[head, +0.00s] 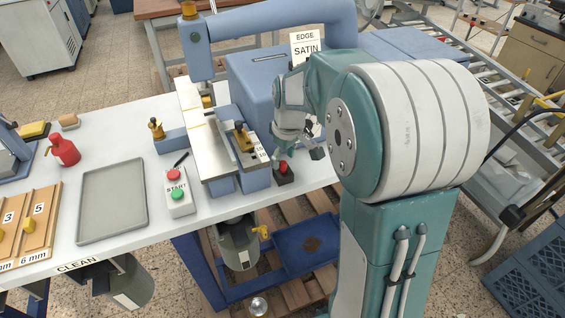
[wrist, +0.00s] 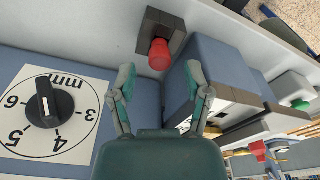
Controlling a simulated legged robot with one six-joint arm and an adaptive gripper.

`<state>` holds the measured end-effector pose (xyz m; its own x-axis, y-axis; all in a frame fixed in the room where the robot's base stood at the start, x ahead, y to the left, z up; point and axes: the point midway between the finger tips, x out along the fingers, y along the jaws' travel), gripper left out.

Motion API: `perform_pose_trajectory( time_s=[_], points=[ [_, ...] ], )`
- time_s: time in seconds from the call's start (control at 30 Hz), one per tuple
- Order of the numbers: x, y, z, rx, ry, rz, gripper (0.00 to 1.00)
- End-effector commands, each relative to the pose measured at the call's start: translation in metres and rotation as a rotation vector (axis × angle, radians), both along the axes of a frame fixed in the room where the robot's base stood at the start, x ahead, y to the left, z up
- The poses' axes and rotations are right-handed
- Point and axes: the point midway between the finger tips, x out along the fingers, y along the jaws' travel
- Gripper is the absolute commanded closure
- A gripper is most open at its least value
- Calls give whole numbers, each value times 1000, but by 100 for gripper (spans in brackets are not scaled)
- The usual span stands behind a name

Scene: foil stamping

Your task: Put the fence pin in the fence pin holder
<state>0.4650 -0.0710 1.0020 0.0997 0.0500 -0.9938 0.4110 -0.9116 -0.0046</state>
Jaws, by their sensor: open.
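A red cylindrical piece (head: 284,167), which looks like the fence pin, stands in a small dark block (head: 284,178), perhaps its holder, at the table's front edge beside the blue machine. In the wrist view, the red piece (wrist: 160,55) and dark block (wrist: 148,27) lie just beyond my fingertips. My gripper (head: 302,149) is open and empty, hanging close over the block; in the wrist view its fingers (wrist: 160,80) are spread on both sides below the red piece, apart from it. I cannot tell for sure which block is the fence pin holder.
The blue machine (head: 248,85) stands left of my gripper, with a brass knob (head: 243,137) on its fence. A thickness dial (wrist: 43,105) is near my left finger. A start button box (head: 178,192), a grey tray (head: 113,200) and a red bottle (head: 63,150) stand further left.

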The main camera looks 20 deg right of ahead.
Motion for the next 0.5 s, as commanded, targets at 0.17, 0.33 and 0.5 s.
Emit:
perform_pose_trajectory(
  time_s=[0.17,0.33,0.5],
  points=[
    [-3,-2,40,-1,-6,-1,37],
    [-7,-4,72,-1,-4,0,37],
    [-9,-5,91,0,-1,0,37]
  ],
)
